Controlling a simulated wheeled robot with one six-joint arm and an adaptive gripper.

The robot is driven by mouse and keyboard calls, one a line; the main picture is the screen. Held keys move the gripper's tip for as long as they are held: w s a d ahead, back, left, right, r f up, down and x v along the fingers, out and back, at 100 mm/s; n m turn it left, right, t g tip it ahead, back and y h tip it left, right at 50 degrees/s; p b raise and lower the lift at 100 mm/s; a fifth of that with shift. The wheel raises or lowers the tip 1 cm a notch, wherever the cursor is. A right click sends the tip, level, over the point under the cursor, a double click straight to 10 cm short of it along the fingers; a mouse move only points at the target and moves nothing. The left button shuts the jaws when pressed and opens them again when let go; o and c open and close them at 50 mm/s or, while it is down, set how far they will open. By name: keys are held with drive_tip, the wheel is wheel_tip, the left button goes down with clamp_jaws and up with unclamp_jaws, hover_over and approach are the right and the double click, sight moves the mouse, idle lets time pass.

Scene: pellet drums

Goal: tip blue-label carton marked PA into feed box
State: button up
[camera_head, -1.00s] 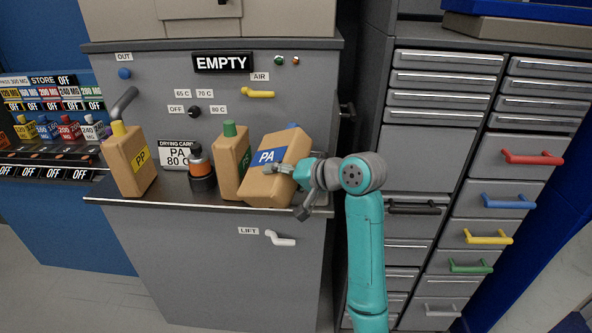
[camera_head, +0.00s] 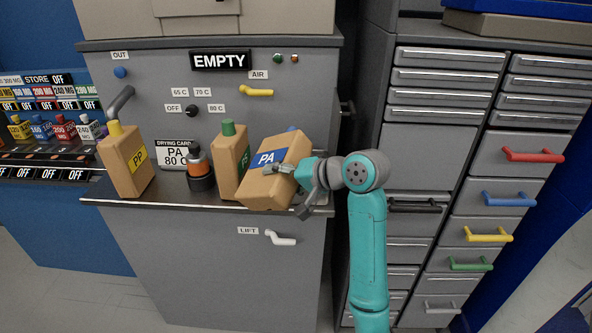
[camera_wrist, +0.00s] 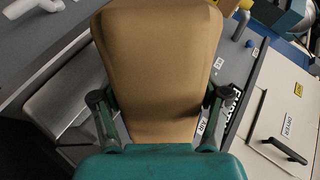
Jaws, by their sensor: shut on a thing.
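The blue-label carton marked PA (camera_head: 277,178) is brown with a blue cap partly showing behind it. It is tilted at the right end of the grey machine's ledge. My gripper (camera_head: 288,171) is shut on it from the right. In the wrist view the carton (camera_wrist: 160,60) fills the middle, with the two fingers of my gripper (camera_wrist: 160,112) at its sides. I cannot tell whether the carton's lower edge touches the ledge. No feed box is clearly identifiable; a grey tray-like part (camera_wrist: 75,95) shows left of the carton in the wrist view.
A green-capped carton (camera_head: 229,160) stands close left of the PA carton. An orange-and-black bottle (camera_head: 199,168) and a yellow-label PP carton (camera_head: 127,160) stand farther left on the ledge (camera_head: 165,200). Drawers with coloured handles (camera_head: 510,200) stand at right.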

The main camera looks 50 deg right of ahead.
drive_tip(key=shift+a+f, duration=0.1)
drive_tip(key=shift+a, duration=0.05)
idle(0.4)
